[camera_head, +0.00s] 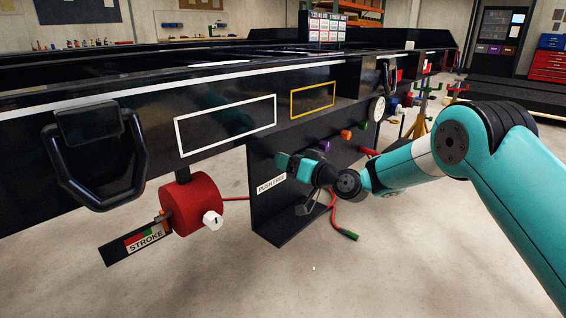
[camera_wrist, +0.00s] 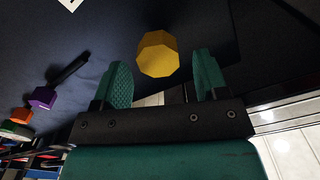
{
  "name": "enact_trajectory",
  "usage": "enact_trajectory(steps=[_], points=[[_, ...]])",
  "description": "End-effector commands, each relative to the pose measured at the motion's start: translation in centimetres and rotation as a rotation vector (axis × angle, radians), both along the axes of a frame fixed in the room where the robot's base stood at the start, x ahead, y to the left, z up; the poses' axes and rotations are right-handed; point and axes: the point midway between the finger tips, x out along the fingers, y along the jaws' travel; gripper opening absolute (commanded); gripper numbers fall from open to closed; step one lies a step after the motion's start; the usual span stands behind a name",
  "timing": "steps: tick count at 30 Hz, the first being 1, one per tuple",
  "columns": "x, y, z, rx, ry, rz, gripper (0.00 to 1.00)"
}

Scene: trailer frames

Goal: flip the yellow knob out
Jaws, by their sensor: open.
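The yellow knob (camera_wrist: 157,54) is a faceted yellow piece on a dark panel in the wrist view. It sits ahead of and between the two teal fingers of my gripper (camera_wrist: 164,82), slightly left of the middle. The fingers are apart, with no visible contact on the knob. In the head view my gripper (camera_head: 283,162) is at the black bracket plate under the trailer frame. The yellow knob cannot be made out there.
A purple knob (camera_head: 324,145), an orange knob (camera_head: 346,135) and a green knob (camera_head: 364,126) line the frame behind my gripper. A red cylinder (camera_head: 191,205) with a STROKE plate hangs at left. A red hose (camera_head: 333,214) hangs below. Floor in front is clear.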

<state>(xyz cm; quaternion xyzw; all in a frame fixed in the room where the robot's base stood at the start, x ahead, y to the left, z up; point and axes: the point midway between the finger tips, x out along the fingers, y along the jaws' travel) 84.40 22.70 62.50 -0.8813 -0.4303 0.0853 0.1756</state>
Motion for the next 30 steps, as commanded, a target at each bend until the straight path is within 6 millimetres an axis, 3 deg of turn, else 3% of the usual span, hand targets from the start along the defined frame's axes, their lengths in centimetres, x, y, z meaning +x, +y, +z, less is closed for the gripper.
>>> enact_trajectory(steps=[6,17,26,30], points=[[1.5,1.9,-0.1,-0.001,-0.002,0.001,0.67],[1.8,2.2,0.0,-0.001,0.001,-0.001,0.67],[1.7,2.2,0.0,-0.001,0.001,0.000,0.00],[1.4,2.6,0.0,0.001,0.001,0.008,0.00]])
